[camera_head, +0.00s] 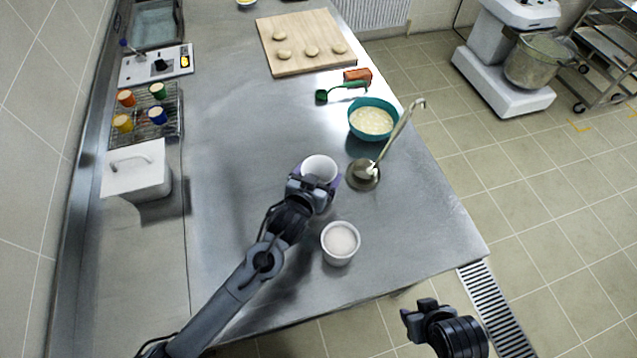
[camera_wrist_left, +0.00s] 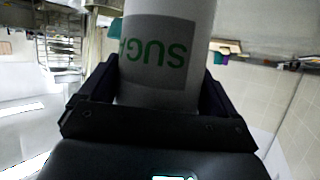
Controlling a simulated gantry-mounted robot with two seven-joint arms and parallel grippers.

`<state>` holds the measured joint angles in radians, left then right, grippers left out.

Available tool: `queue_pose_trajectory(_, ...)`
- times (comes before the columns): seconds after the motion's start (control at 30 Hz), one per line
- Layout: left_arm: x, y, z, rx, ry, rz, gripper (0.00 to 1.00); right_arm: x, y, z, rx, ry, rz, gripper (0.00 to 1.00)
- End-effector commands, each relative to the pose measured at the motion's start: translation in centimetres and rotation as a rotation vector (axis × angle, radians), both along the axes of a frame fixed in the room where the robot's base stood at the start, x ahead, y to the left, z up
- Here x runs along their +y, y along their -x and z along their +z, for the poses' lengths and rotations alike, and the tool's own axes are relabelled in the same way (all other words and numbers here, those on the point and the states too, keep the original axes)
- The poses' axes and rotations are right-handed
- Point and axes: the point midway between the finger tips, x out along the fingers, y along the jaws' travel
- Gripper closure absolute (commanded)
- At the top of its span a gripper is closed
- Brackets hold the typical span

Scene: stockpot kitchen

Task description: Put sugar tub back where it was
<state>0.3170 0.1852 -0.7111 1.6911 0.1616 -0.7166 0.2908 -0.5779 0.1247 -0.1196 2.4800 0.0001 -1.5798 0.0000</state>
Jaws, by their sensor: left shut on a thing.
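The sugar tub (camera_head: 320,167) is a white round tub with a pale inside, near the middle of the steel table. My left gripper (camera_head: 309,186) is shut on its near side. In the left wrist view the tub (camera_wrist_left: 166,92) fills the space between the fingers (camera_wrist_left: 160,100), and its grey label reads "SUGA" upside down in green. A purple patch (camera_head: 336,183) shows around the tub; I cannot tell whether the tub touches it. My right gripper (camera_head: 418,310) is off the table's front edge, apart from everything; its jaw opening is unclear.
A second white tub (camera_head: 340,243) with pale contents stands close in front. The table's middle left is clear.

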Motion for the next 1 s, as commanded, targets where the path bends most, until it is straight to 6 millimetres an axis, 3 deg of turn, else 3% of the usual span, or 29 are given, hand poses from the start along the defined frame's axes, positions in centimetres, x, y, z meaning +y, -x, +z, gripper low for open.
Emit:
queue_pose_trajectory(0.3,0.0,0.0,-3.3,0.000,-0.002,0.001,0.46,0.1,0.0,-0.4,0.000,-0.002,-0.001,0.57)
queue_pose_trajectory(0.73,0.0,0.0,-3.9,0.001,-0.001,0.001,0.46,0.2,0.1,-0.5,0.002,-0.009,-0.005,0.57)
queue_pose_trajectory(0.77,0.0,0.0,-4.0,0.001,-0.001,0.001,0.08,0.2,0.1,-0.5,0.002,-0.009,-0.005,0.57)
queue_pose_trajectory(0.8,0.0,0.0,-4.0,0.001,-0.001,0.001,0.02,0.2,0.1,-0.5,0.002,-0.009,-0.005,0.57)
queue_pose_trajectory(1.0,0.0,0.0,-3.9,0.001,-0.001,0.001,0.00,0.2,0.1,-0.5,0.003,-0.008,-0.005,0.57)
